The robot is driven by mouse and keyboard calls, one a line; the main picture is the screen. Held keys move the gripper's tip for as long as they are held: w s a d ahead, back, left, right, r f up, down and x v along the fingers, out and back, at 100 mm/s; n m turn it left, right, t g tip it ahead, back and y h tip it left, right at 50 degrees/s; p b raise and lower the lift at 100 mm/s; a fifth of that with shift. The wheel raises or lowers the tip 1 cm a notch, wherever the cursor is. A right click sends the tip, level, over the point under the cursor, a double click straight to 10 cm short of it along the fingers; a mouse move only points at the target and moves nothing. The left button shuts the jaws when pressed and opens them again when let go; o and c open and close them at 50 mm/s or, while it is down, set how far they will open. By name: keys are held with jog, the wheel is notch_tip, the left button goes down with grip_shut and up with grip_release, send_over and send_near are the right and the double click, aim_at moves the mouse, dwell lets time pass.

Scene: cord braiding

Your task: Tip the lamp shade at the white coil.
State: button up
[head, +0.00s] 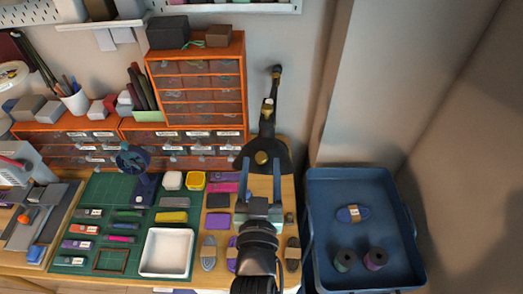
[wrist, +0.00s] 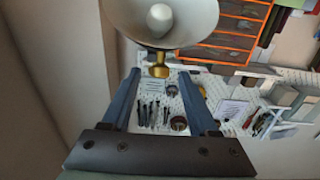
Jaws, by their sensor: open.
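The lamp is black and stands behind the table's right part; its shade (head: 280,152) opens away from the head camera. In the wrist view the shade (wrist: 195,22) shows its pale inside and a white bulb. A brass knob (head: 262,158) sits at its rim; this knob (wrist: 159,71) also shows in the wrist view. My gripper (head: 261,169) is open, its blue fingers on either side of the knob, with gaps visible in the wrist view (wrist: 158,76). No clearly white coil shows; a grey banded coil (head: 209,254) lies left of my arm, which hides part of the table.
A purple coil (head: 231,254) and a dark coil (head: 292,254) lie close to my arm. A blue tray (head: 318,245) at the right holds a blue coil and two spools. Orange drawers (head: 195,85) stand behind left. A white tray (head: 166,252) lies on the green mat (head: 103,190).

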aim_at(261, 163)
jog(key=shift+w+d, duration=0.1)
jog(key=shift+w, duration=1.55)
grip_shut()
